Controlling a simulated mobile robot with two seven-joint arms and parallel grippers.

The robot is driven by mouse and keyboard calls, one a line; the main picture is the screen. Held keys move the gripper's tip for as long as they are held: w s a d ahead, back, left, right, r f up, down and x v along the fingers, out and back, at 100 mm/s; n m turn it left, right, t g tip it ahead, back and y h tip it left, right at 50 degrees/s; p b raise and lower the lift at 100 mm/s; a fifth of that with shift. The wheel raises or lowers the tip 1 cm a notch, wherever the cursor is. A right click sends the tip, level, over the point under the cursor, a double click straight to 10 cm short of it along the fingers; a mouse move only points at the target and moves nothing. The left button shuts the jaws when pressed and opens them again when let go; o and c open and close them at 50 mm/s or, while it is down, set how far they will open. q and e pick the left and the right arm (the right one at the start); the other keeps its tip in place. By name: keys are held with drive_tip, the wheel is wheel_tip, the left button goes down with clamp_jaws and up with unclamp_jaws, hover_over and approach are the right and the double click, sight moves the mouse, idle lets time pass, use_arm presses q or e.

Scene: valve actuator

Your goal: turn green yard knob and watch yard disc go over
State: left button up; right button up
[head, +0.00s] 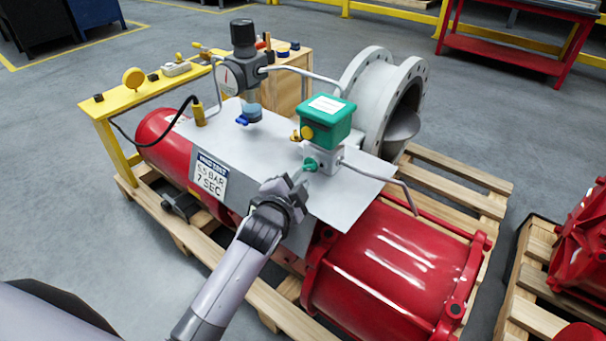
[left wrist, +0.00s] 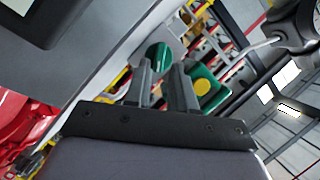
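The small green knob (head: 311,164) is on the grey block below a green box (head: 327,117) with a yellow disc (head: 307,132) on its side. My left gripper (head: 291,183) is just below and left of the knob in the head view. In the left wrist view, its two fingers (left wrist: 167,75) stand apart with a gap between them. The green knob (left wrist: 158,56) shows just beyond the fingertips; I cannot tell if they touch it. The green box (left wrist: 210,92) is to the right there. A grey disc (head: 403,125) sits inside the large flanged ring. My right gripper is not in view.
A red cylinder (head: 390,265) lies on a wooden pallet below the grey plate (head: 265,140). A gauge and regulator (head: 240,65) stand at the plate's back. A bent pipe (head: 385,178) runs right of the knob. A yellow stand (head: 150,90) is at left.

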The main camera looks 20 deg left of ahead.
sight(306, 169)
use_arm(q)
drive_tip(key=x, duration=0.2)
drive_tip(key=shift+w+f, duration=0.15)
drive_tip(key=shift+w, duration=0.25)
drive_tip(key=shift+w+b, duration=0.3)
drive_tip(key=shift+w, duration=0.05)
clamp_jaws()
